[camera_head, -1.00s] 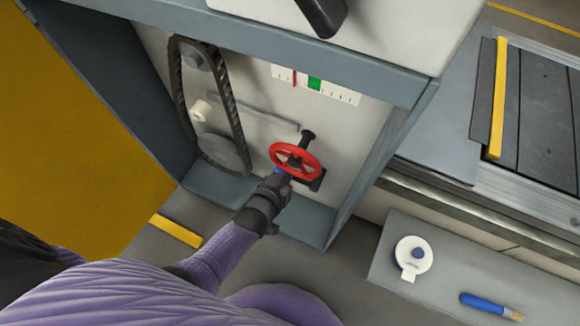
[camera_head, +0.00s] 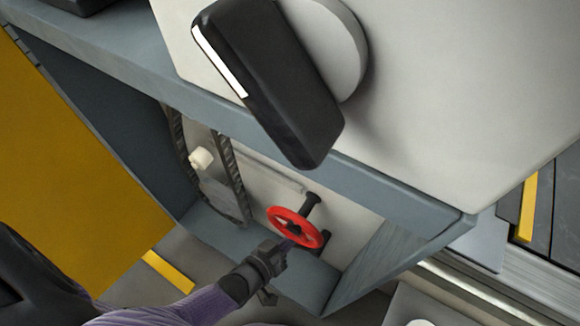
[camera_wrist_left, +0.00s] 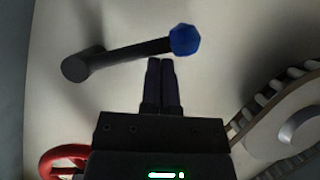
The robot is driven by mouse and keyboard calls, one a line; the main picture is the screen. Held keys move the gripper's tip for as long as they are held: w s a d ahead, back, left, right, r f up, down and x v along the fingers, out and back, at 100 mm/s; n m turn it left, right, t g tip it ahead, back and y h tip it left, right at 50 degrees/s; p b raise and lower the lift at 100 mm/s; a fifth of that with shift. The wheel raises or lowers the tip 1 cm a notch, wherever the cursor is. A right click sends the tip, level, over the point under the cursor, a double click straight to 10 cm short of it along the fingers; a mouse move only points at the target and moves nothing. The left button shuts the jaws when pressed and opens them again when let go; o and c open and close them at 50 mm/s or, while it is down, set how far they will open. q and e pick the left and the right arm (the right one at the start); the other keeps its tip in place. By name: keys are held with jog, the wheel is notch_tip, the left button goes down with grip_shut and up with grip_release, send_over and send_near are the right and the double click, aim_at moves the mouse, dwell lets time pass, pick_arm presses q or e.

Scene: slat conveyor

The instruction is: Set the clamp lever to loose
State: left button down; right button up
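The clamp lever (camera_wrist_left: 130,52) shows in the left wrist view as a dark bar from a round pivot at the left to a blue knob (camera_wrist_left: 185,39) at the right. My left gripper (camera_wrist_left: 160,62) has its two fingers together with nothing seen between them. Its tips lie just below the bar, near the knob; I cannot tell whether they touch. In the head view my left gripper (camera_head: 284,246) is at the lower edge of the red handwheel (camera_head: 294,227); the blue knob is not visible there. My right gripper is not in view.
A large black rotary handle (camera_head: 270,80) on the pale cabinet top (camera_head: 440,100) fills the upper middle of the head view. A belt (camera_head: 231,170) is left of the handwheel. An open yellow door (camera_head: 70,170) stands at the left; the conveyor (camera_head: 565,215) is at the right.

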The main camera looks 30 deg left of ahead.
pick_arm(q)
jog(key=d+f, duration=0.1)
jog(key=f+n+b, duration=0.1)
jog(key=shift+d+f+h, duration=0.3)
jog(key=shift+d+h, duration=0.1)
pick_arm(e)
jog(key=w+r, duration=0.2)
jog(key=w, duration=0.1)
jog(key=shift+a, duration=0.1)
pick_arm(q)
jog(key=shift+d, duration=0.1)
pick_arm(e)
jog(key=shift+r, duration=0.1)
